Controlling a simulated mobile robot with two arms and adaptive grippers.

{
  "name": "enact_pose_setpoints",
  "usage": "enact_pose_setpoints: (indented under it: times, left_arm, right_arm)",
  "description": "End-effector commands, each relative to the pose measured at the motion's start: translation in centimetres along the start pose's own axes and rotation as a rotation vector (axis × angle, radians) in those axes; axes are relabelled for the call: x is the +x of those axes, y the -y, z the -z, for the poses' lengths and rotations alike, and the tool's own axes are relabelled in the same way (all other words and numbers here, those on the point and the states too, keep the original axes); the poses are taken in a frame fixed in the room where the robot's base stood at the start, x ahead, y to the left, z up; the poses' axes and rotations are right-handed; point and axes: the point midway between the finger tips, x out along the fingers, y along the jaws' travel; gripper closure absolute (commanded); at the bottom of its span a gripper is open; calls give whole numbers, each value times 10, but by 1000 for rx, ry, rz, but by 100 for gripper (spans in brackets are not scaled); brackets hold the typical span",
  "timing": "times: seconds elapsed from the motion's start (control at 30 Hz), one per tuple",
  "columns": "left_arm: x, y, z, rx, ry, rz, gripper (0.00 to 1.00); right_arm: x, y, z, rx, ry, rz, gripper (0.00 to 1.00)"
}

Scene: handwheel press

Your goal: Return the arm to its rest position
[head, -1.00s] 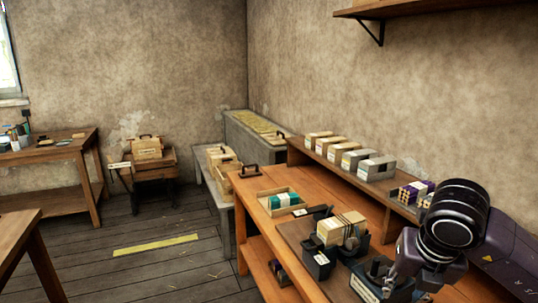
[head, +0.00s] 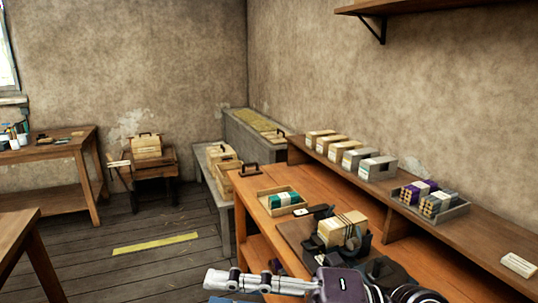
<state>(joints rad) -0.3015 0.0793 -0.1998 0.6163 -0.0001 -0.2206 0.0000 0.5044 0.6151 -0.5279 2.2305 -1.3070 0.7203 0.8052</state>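My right arm, with a purple and black wrist, lies low across the bottom edge of the head view. Its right gripper (head: 216,281) appears to point left, with silver jointed finger parts in front of the workbench (head: 322,203). I cannot tell whether its fingers are open or shut, and I see nothing held in it. The handwheel press is not clearly seen; dark metal parts (head: 384,268) behind my arm are partly hidden. A pale banded stack (head: 343,229) sits among dark holders on the bench, apart from the gripper. My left gripper is out of view.
An open wooden tray (head: 263,209) holds a teal-banded bundle. The raised shelf (head: 465,235) along the wall carries several boxes, a tray (head: 458,212) of purple-banded and dark-banded bundles, and a pale block (head: 518,265). Clear floor (head: 175,220) lies left of the bench.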

Motion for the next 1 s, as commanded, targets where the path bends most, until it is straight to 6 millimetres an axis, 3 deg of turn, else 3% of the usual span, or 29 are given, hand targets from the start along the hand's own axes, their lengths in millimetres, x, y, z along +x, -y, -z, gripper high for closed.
enact_pose_setpoints:
  times: [0.1,0.23,0.33,0.43,0.57,0.6,0.73,0.87,1.0]
  left_arm:
    - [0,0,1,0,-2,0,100]
    - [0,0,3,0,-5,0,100]
    - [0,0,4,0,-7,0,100]
    - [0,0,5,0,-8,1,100]
    - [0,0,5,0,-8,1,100]
    - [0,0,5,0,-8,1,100]
    - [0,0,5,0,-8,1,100]
    - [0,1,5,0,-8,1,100]
    - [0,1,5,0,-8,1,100]
  right_arm:
    - [-10,-45,-19,110,123,-268,67]
    - [-44,-72,-58,248,315,-512,67]
    - [-82,-71,-94,372,497,-657,67]
    - [-125,-48,-126,511,699,-763,67]
    - [-182,11,-153,712,983,-831,67]
    - [-200,35,-156,778,1074,-836,67]
    - [-247,122,-147,1005,1357,-796,67]
    - [-279,208,-107,1232,1604,-681,67]
    - [-297,285,-42,1468,1812,-494,67]
